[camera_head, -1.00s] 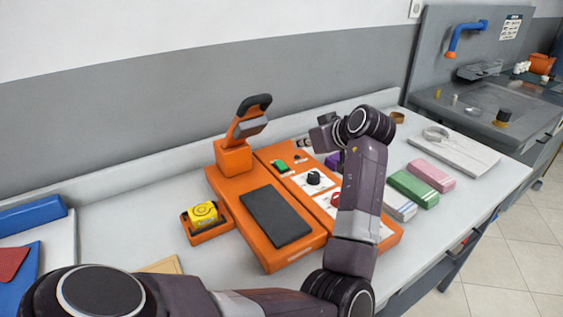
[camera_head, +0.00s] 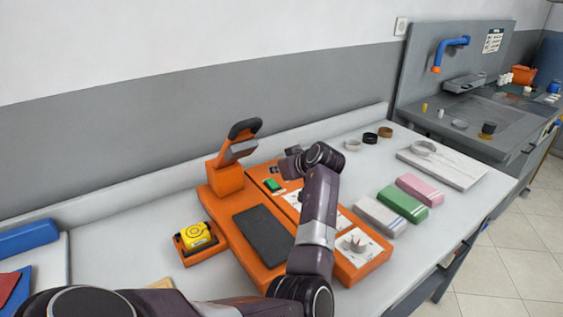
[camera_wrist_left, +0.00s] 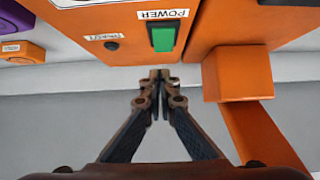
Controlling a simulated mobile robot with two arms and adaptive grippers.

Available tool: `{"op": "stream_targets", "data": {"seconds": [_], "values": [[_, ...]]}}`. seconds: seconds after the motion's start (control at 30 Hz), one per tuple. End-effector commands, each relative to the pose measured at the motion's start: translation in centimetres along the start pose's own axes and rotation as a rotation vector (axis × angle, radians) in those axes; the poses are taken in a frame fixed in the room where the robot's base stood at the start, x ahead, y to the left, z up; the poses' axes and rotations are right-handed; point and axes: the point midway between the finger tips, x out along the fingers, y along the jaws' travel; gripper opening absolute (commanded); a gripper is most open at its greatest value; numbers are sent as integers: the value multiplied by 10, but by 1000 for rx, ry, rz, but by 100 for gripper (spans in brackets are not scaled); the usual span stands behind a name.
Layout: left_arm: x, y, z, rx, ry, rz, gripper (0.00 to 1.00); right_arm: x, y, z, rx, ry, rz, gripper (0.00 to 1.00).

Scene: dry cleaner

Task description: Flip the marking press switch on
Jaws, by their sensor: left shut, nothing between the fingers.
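The orange marking press (camera_head: 237,215) stands on the light counter, with a black pad and a raised black-handled lever. Its green switch (camera_head: 272,185) is at the back of the control panel. In the left wrist view the green switch (camera_wrist_left: 163,38) sits in a black frame beside the label POWER. My left gripper (camera_head: 288,165) is near the switch, at the panel's back edge. In the left wrist view its shut, empty fingertips (camera_wrist_left: 160,76) point at the panel edge by the switch. Contact cannot be told. My right gripper is not in view.
My left arm covers part of the control panel. A yellow item (camera_head: 196,235) sits in an orange holder left of the press. White, green (camera_head: 403,203) and pink folded stacks lie to the right. A white board (camera_head: 445,163) lies farther right. Several rings lie behind.

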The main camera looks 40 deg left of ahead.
Motion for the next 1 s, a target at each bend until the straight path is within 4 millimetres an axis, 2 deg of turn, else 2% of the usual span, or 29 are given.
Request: {"op": "stream_targets", "data": {"seconds": [0.23,0.6,0.77,0.83,1.0], "values": [[16,0,18,2,-1,0,0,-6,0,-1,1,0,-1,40],[18,0,19,1,-1,1,0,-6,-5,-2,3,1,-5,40],[21,0,17,-2,-69,-1,0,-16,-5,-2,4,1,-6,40],[24,0,23,1,-80,-1,0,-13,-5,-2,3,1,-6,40],[23,0,22,1,-78,0,0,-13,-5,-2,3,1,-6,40]]}}
